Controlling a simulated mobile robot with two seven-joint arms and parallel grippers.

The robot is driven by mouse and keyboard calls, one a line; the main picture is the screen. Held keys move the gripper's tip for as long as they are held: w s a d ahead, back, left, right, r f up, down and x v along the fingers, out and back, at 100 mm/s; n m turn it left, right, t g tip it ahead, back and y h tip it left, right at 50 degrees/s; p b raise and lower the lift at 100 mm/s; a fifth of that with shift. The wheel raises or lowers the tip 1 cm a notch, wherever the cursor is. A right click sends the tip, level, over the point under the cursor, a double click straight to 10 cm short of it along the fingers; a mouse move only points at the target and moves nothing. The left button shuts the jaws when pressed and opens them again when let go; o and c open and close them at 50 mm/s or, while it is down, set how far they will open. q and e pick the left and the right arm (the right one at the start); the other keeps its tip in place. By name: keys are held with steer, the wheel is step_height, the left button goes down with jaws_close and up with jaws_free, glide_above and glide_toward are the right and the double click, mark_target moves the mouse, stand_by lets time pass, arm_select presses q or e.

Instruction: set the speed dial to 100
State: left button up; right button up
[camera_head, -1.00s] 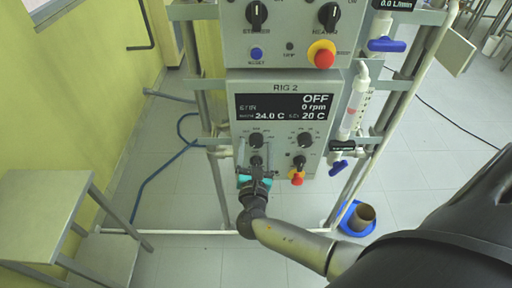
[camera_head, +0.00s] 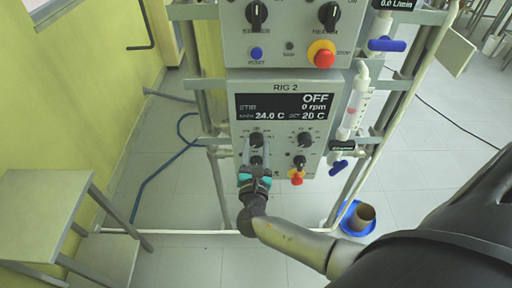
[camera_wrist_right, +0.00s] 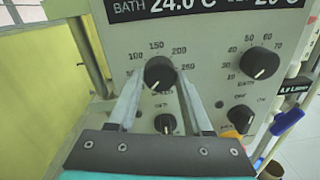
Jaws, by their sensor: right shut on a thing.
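The speed dial (camera_wrist_right: 160,73) is a black knob on the grey RIG 2 panel (camera_head: 235,88). Printed numbers 100, 150 and 200 stand around it. Its pale pointer mark seems to face down and slightly left, away from the 100. In the head view the dial (camera_head: 256,139) is partly hidden by my gripper. My right gripper (camera_wrist_right: 163,80) is shut on the dial, one finger on each side. It also shows in the head view (camera_head: 256,150), reaching up from below. The display (camera_head: 285,106) reads OFF, 0 rpm, 24.0 C and 20 C. My left gripper is not in view.
A second dial (camera_wrist_right: 260,63) marked 30 to 70 sits to the right. Smaller knobs (camera_wrist_right: 165,123) and (camera_wrist_right: 240,116) are below. A red button (camera_head: 297,178) is at lower right. Another panel (camera_head: 285,40) is above. A blue-handled valve (camera_head: 339,167) stands right.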

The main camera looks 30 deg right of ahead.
steer(key=shift+m, duration=0.3)
jaws_close()
steer(key=m+b, duration=0.2)
steer(key=m, duration=0.1)
steer(key=shift+f+m, duration=0.15)
steer(key=shift+m, duration=0.15)
steer(key=m+b, duration=0.3)
steer(key=m, duration=0.1)
steer(key=shift+m, duration=0.3)
steer(key=m+b, duration=0.4)
steer(key=m, duration=0.1)
steer(key=shift+y, duration=0.4)
steer(key=shift+m+b, duration=1.35)
steer(key=shift+m, duration=0.35)
steer(key=o, duration=1.2)
jaws_free()
steer(key=shift+o, duration=0.2)
